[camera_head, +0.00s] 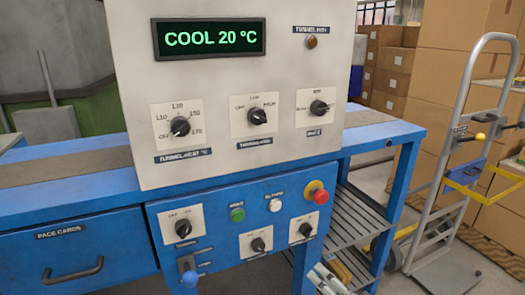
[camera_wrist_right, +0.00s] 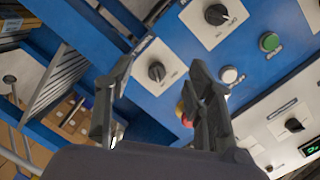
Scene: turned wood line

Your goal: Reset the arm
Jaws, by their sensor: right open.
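My right gripper (camera_wrist_right: 160,78) is open and empty in the right wrist view, its two dark fingers spread apart in front of the blue control panel. A black rotary knob (camera_wrist_right: 157,71) shows between the fingertips, and I cannot tell how far off it is. In the head view part of my right gripper (camera_head: 328,279) shows at the bottom edge, below the panel. My left gripper is not in view.
The white console (camera_head: 236,90) reads "COOL 20 °C" above the blue panel (camera_head: 215,225). A red emergency button (camera_head: 320,196), a blue-tipped lever (camera_head: 189,277) and a drawer (camera_head: 75,247) are close by. A hand truck (camera_head: 462,130) and stacked cartons (camera_head: 470,45) stand right.

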